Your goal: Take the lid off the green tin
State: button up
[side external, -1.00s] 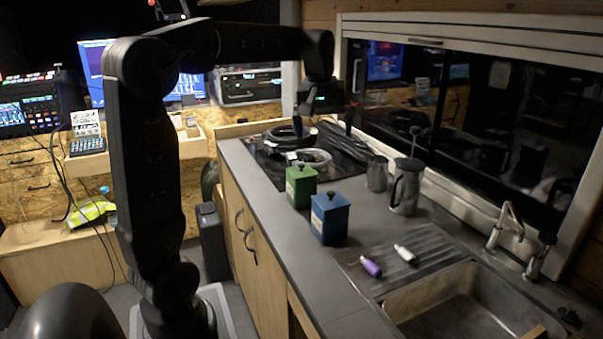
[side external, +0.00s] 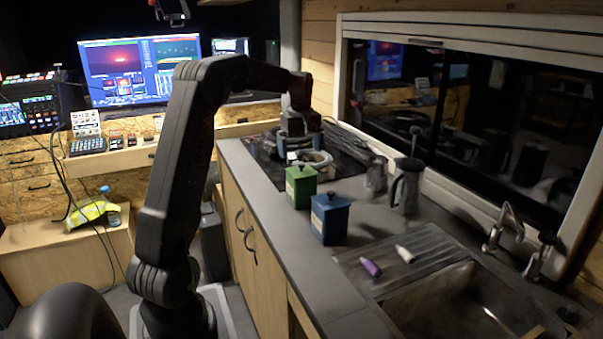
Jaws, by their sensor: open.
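The green tin (side external: 300,190) stands upright on the grey counter, its lid seated on top with a small dark knob. A pale label is on its front. My gripper (side external: 301,146) is open and points down, above and behind the green tin in the picture, over the hob area. It looks empty and apart from the lid, though the exact gap in depth is hard to tell. A blue tin (side external: 330,220) with a similar knobbed lid stands close beside the green one, nearer the camera.
A metal jug (side external: 376,175) and a press pot (side external: 406,188) stand to the right.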

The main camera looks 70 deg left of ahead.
aim_at(301, 164)
jog(key=shift+d+f, duration=0.1)
jog(key=shift+f, duration=2.75)
jog(key=c, duration=0.8)
jog(key=shift+c, duration=0.2)
jog(key=shift+r, duration=0.1)
